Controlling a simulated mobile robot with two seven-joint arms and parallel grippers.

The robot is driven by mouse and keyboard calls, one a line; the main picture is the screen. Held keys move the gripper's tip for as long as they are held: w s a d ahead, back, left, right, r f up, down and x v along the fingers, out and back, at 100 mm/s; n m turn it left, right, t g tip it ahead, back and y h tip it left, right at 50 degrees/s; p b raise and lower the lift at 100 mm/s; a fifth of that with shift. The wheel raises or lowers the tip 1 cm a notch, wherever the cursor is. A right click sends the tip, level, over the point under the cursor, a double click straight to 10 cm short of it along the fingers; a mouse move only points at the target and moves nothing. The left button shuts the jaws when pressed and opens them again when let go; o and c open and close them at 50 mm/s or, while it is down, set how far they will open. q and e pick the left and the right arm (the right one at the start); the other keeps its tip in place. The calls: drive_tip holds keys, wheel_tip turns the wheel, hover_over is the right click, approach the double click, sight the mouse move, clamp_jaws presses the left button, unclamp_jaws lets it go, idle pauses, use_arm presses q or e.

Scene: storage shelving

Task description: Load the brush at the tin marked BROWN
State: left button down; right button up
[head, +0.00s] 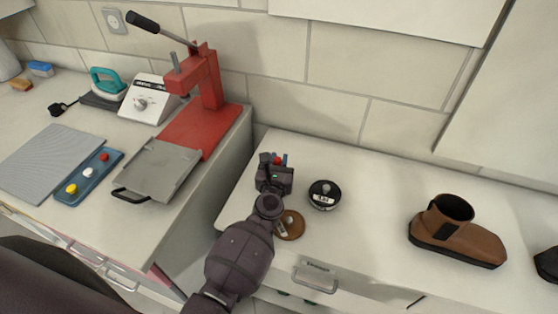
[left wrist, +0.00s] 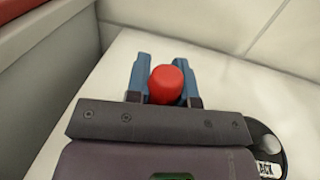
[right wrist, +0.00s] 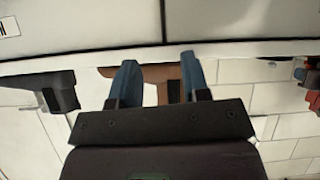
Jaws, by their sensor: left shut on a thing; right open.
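My left gripper (head: 277,162) is above the back left part of the right counter. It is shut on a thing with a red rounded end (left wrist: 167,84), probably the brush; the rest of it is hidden. The brown tin (head: 291,226) stands near the counter's front edge, partly behind my left arm; its label is not readable. A black tin (head: 323,195) with a white label stands to its right; its edge also shows in the left wrist view (left wrist: 263,145). My right gripper (right wrist: 158,68) is open, with a brown shape beyond its fingers.
A brown boot (head: 458,236) stands on the right counter, with a dark shoe (head: 547,264) at the right edge. A red press (head: 205,100) stands on the left counter. The counter between the black tin and boot is clear.

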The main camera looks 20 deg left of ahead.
use_arm(q)
drive_tip(key=shift+f, duration=0.15)
use_arm(e)
drive_tip(key=shift+w, duration=0.4)
use_arm(q)
drive_tip(key=shift+f, duration=0.1)
use_arm(e)
drive_tip(key=shift+s+f, duration=0.15)
use_arm(q)
drive_tip(key=shift+f+b, duration=0.15)
drive_tip(key=shift+b, duration=0.25)
use_arm(e)
drive_tip(key=shift+s+f, duration=0.35)
use_arm(q)
drive_tip(key=shift+f, duration=0.1)
use_arm(e)
drive_tip(key=shift+w, duration=0.15)
drive_tip(key=shift+w+r, duration=0.1)
drive_tip(key=shift+w, duration=0.15)
